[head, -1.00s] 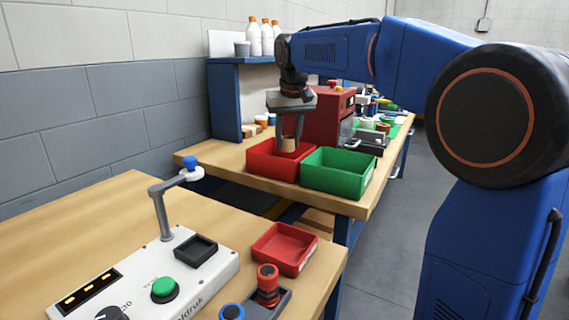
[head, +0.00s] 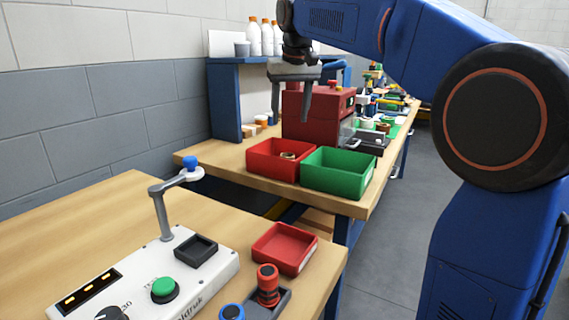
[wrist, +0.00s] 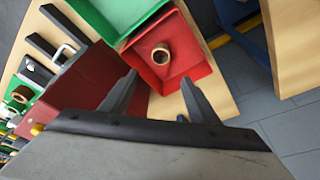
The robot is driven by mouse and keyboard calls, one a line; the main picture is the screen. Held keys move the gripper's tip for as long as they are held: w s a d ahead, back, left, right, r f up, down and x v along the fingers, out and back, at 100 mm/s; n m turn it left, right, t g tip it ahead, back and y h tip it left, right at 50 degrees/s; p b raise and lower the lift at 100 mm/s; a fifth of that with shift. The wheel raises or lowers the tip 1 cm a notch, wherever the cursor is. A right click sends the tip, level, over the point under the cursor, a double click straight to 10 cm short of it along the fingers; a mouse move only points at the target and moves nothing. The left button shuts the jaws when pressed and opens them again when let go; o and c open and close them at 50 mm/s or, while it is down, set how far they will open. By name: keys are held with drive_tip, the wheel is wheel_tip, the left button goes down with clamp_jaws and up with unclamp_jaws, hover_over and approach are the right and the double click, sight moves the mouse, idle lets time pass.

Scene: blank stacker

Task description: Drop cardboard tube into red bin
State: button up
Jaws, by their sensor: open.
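The cardboard tube (head: 289,156) is inside the red bin (head: 270,168) on the far bench, with only its upper end showing above the near wall. In the wrist view the tube (wrist: 161,54) shows as a brown ring on the floor of the red bin (wrist: 190,73), apart from the bin's edges. My gripper (head: 292,113) is open and empty, raised above and behind the red bin. In the wrist view the open fingers (wrist: 157,95) point toward the bin with nothing between them.
A green bin (head: 338,178) stands right beside the red bin. A red machine (head: 310,117) stands behind them. A smaller red tray (head: 284,248) and a white control box (head: 150,275) are on the near bench. A blue shelf (head: 228,100) with bottles is at the left.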

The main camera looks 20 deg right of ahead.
drive_tip(key=v, duration=0.8)
drive_tip(key=shift+r, duration=0.35)
drive_tip(key=shift+s, duration=0.1)
